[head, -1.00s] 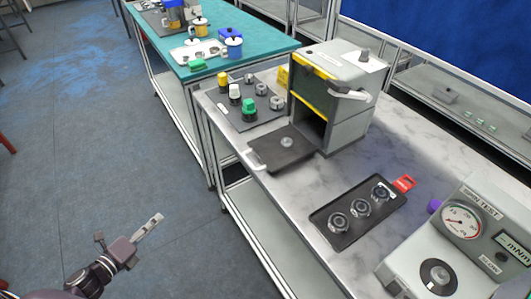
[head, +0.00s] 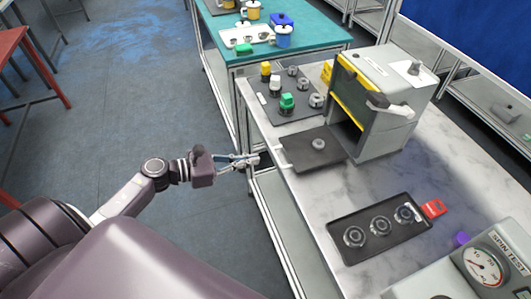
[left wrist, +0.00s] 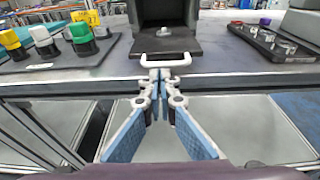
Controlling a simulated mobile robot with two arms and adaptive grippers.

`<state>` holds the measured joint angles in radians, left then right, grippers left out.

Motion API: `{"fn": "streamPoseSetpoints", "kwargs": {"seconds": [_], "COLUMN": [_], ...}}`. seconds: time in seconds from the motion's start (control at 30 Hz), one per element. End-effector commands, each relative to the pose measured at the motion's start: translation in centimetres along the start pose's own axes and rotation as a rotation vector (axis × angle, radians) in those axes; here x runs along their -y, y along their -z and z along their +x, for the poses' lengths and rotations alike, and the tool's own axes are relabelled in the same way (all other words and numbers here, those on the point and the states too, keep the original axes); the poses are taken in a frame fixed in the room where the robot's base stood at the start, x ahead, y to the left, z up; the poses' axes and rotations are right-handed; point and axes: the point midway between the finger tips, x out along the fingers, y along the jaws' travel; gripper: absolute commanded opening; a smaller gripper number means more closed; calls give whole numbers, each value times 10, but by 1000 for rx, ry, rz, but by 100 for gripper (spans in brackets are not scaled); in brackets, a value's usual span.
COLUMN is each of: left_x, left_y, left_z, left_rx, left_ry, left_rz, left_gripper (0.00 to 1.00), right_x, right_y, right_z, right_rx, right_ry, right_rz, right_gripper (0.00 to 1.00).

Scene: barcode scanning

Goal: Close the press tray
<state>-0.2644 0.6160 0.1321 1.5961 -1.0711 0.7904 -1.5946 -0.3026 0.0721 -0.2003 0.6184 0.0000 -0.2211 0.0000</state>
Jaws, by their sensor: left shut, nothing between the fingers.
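The press (head: 385,110) is a grey box with a yellow-edged opening, standing on the marble-topped bench. Its dark tray (head: 313,149) sticks out of the opening toward the bench's front edge, with a small round metal part (head: 319,143) on it. In the left wrist view the tray (left wrist: 140,50) has a white handle (left wrist: 165,60) at its front. My left gripper (head: 257,160) is shut and empty, just in front of the handle; in the left wrist view its fingertips (left wrist: 160,75) appear just below the handle. I cannot tell whether they touch. My right gripper is not in view.
A dark tray with several round parts (head: 380,226) lies nearer on the bench, beside a red tag (head: 433,208). A spin tester (head: 485,265) stands at lower right. Coloured-top pieces (head: 287,102) stand on a mat behind the press tray. Floor left of the bench is open.

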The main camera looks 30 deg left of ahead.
Motion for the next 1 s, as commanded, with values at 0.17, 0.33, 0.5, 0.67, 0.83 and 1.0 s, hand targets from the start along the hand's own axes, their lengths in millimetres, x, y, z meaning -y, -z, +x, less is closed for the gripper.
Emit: {"fn": "streamPoseSetpoints", "kwargs": {"seconds": [0.17, 0.33, 0.5, 0.67, 0.83, 1.0], "left_x": [0, 0, 0, 0, 1, 1], "left_y": [-5, -2, 0, 0, 0, -2], "left_z": [29, 44, 48, 48, 50, 67], "left_rx": [3, 1, 1, 0, 1, 3], "left_ry": [0, 0, 0, 0, 1, 2], "left_rz": [-2, -2, -1, -1, -1, 3], "left_gripper": [0, 0, 0, 0, 0, 0], "right_x": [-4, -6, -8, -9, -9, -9], "right_y": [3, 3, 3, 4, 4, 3], "right_z": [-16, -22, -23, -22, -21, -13], "right_rx": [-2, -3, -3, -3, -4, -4], "right_ry": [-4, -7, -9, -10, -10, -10], "right_rz": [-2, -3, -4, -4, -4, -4], "right_gripper": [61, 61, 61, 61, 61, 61]}}
